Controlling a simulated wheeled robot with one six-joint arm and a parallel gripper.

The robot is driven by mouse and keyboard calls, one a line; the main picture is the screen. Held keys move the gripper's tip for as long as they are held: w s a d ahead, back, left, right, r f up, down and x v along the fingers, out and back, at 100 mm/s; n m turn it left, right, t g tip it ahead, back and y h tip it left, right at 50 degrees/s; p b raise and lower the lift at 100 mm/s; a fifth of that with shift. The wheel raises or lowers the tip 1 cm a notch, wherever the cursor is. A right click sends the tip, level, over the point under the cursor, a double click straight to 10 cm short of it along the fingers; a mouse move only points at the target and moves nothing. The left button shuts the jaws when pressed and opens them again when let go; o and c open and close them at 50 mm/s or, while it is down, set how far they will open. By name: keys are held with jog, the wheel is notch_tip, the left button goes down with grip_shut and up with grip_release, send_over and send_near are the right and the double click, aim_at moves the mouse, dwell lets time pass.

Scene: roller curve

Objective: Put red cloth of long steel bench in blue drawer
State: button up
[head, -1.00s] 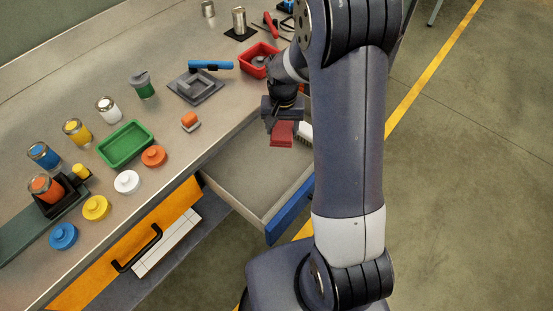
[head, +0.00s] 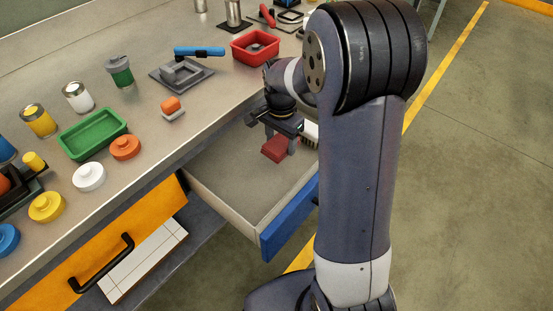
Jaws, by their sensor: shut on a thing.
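The red cloth (head: 275,149) hangs below my gripper (head: 278,138), which is shut on it. The cloth is over the open blue drawer (head: 288,222), toward the drawer's back right part. The drawer is pulled out from under the long steel bench (head: 140,129), and its grey floor is largely bare. I cannot tell whether the cloth touches the drawer floor. My arm hides the drawer's right end, and my gripper's body partly covers its fingertips.
A white-bristled item (head: 310,132) shows beside my gripper, partly hidden. On the bench are a red bin (head: 240,56), a green tray (head: 72,143), a grey fixture with a blue-handled tool (head: 200,51), cans and coloured lids. An orange drawer (head: 60,270) is left of the blue one.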

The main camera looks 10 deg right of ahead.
aim_at(281, 141)
jog(key=shift+f+b, duration=0.45)
jog(key=shift+f, duration=2.9)
jog(key=shift+f, duration=0.1)
jog(key=shift+f, duration=0.15)
jog(key=o, duration=0.9)
jog(key=shift+o, duration=0.2)
notch_tip(281, 141, up, 13)
jog(key=shift+f+p, duration=0.2)
jog(key=shift+p, duration=0.8)
jog(key=shift+o, duration=0.6)
